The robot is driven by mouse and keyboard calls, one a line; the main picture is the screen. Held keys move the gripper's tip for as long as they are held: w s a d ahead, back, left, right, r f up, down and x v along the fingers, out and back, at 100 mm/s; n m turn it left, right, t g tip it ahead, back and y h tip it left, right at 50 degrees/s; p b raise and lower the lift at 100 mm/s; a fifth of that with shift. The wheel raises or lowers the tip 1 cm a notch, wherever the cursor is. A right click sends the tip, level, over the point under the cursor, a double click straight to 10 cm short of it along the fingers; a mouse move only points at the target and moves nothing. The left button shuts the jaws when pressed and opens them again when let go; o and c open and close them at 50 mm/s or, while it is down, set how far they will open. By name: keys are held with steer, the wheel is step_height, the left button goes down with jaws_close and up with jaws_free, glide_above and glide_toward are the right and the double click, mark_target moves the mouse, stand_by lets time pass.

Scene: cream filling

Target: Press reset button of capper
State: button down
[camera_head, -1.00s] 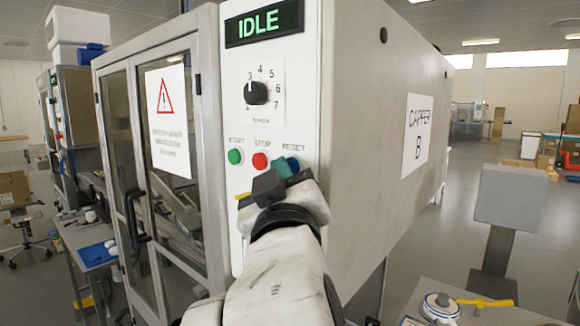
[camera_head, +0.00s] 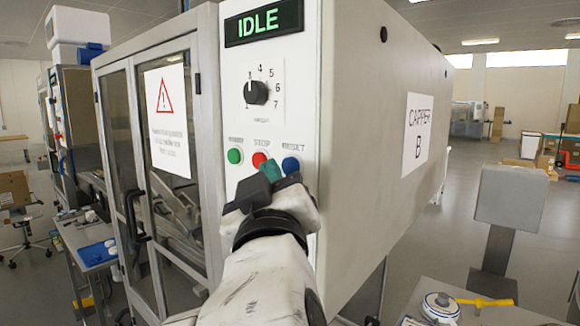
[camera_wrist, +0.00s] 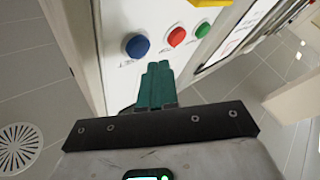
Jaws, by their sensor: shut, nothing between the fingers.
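The blue reset button (camera_head: 290,165) is on the white front panel (camera_head: 299,118) of the capper, right of the red stop button (camera_head: 260,160) and the green start button (camera_head: 235,156). My gripper (camera_head: 272,169) is shut and empty, its green fingertips just left of and below the blue button in the head view. In the wrist view the shut fingers (camera_wrist: 158,68) point at the panel, a little right of and below the blue button (camera_wrist: 138,46). Whether the fingertips touch the panel cannot be told. The display (camera_head: 264,22) reads IDLE.
A black dial (camera_head: 257,92) sits above the buttons. A glass door with a handle (camera_head: 137,217) is on the capper's left. A grey box on a post (camera_head: 510,198) and a table with a white round container (camera_head: 440,308) stand at the right.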

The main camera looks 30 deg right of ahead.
steer(key=shift+s+a, duration=0.25)
steer(key=shift+a, duration=0.45)
steer(key=shift+s+a, duration=0.25)
steer(key=shift+a, duration=0.5)
steer(key=shift+s+a, duration=0.25)
steer(key=shift+a, duration=0.45)
steer(key=s+d+f+g+y, duration=0.1)
steer(key=d+f+g+y, duration=0.15)
steer(key=f, duration=0.95)
steer(key=s+d+f+g+y, duration=0.1)
steer(key=d+f+g, duration=0.25)
steer(key=f, duration=0.85)
steer(key=s+d+f+g+y, duration=0.1)
steer(key=d+f+g+y, duration=0.15)
steer(key=f, duration=0.85)
steer(key=s+d+f+g+y, duration=0.2)
steer(key=s+f+g, duration=0.7)
steer(key=s+f, duration=1.3)
steer(key=s+y, duration=0.2)
steer(key=shift+s+m, duration=0.3)
steer(key=shift+s, duration=0.1)
steer(key=shift+f, duration=0.1)
